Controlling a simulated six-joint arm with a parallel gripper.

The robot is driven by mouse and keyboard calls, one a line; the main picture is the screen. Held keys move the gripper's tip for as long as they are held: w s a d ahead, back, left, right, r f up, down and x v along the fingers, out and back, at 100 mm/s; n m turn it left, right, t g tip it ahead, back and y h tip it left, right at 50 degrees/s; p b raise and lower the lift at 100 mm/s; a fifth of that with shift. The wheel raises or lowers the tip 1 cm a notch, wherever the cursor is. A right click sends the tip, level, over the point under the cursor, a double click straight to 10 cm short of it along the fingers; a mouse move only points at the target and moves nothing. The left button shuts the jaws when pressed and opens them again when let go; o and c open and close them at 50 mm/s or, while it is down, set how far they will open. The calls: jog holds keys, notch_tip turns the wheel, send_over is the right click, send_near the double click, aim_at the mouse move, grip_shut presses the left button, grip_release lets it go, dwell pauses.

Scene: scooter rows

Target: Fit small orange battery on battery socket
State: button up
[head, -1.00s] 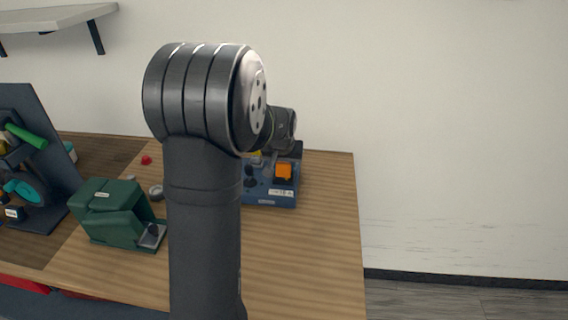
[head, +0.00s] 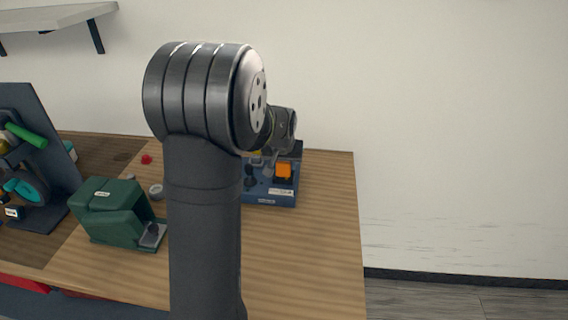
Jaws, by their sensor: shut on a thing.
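A blue battery socket unit (head: 262,197) with a dark back stands near the table's right rear, partly hidden by my arm. A small orange battery (head: 284,170) shows at its right part, just below my wrist. Whether it is seated or a little above the socket cannot be told. My gripper (head: 269,164) is over the unit, mostly hidden behind my arm. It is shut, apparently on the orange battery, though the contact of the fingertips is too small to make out.
A green case (head: 108,208) stands left of my arm on the wooden table (head: 300,250). A dark panel with tools (head: 30,150) is at far left. A red knob (head: 146,159) and a grey ring (head: 156,191) lie behind the case. The table's right front is clear.

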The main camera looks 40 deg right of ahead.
jog(key=shift+f, duration=0.3)
jog(key=o, duration=1.1)
jog(key=shift+c, duration=0.9)
jog(key=shift+o, duration=1)
jog(key=shift+r, duration=3)
jog(key=shift+f, duration=3.05)
jog(key=shift+r, duration=0.15)
